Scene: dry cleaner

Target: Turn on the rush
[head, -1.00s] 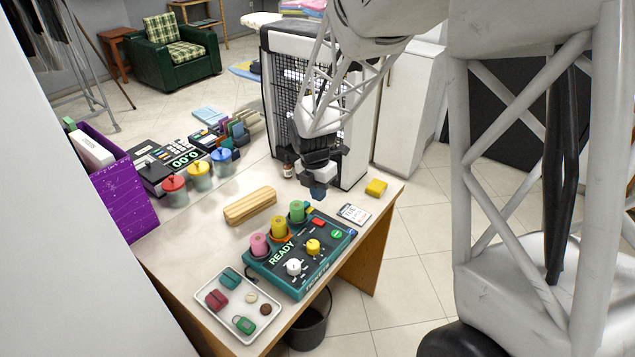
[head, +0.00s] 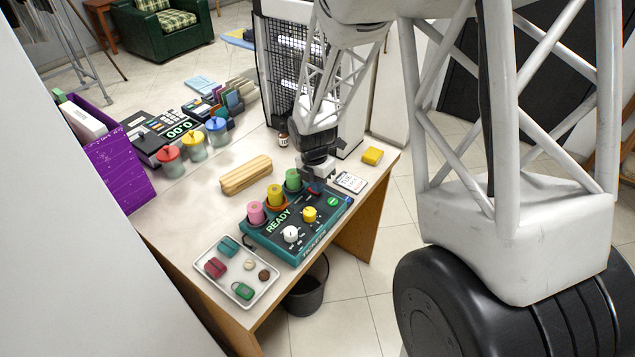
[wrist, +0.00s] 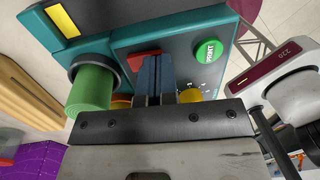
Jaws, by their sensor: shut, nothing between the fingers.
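The teal ticket machine (head: 300,243) lies near the table's front edge, with "READY" on its face. It carries pink, yellow and green rolls, a white knob (head: 291,233), a yellow knob (head: 309,214) and a green button (head: 332,202). In the wrist view a red switch (wrist: 138,61) shows beside the green PRINT button (wrist: 208,52). My gripper (head: 315,188) is shut and empty, at the machine's far right part. In the wrist view its closed fingers (wrist: 156,75) cover part of the red switch; I cannot tell whether they touch it. No rush label is readable.
The green roll (wrist: 92,90) stands close beside my fingers. A tray (head: 203,259) with small items, a wooden block (head: 246,175) and lidded jars (head: 197,152) stand left and behind.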

